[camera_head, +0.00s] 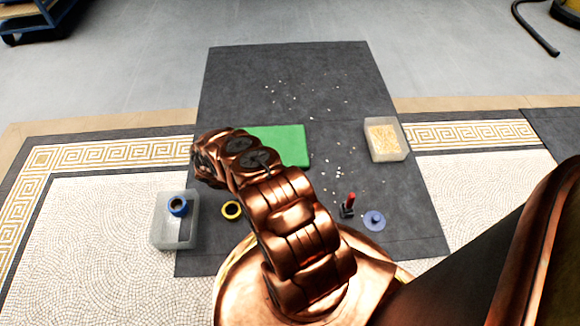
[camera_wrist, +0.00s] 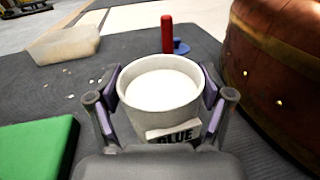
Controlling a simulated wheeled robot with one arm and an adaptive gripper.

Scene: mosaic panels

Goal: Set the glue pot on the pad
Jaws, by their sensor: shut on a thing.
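The glue pot (camera_wrist: 150,118) is a white cylinder with a pale top and a label reading "GLUE", upright in the wrist view. My gripper (camera_wrist: 162,98) is shut on it, one finger on each side. In the head view my arm hides the pot and the gripper. I cannot tell whether the pot touches the dark mat. The green pad (camera_head: 289,143) lies flat on the mat, its left part behind my arm. In the wrist view the pad (camera_wrist: 36,150) is at the lower left, apart from the pot.
A tray (camera_head: 400,153) with tan pieces stands right of the pad. A grey tray (camera_head: 161,241) with a blue ring (camera_head: 178,206) is at left. White chips dot the mat (camera_head: 230,85).

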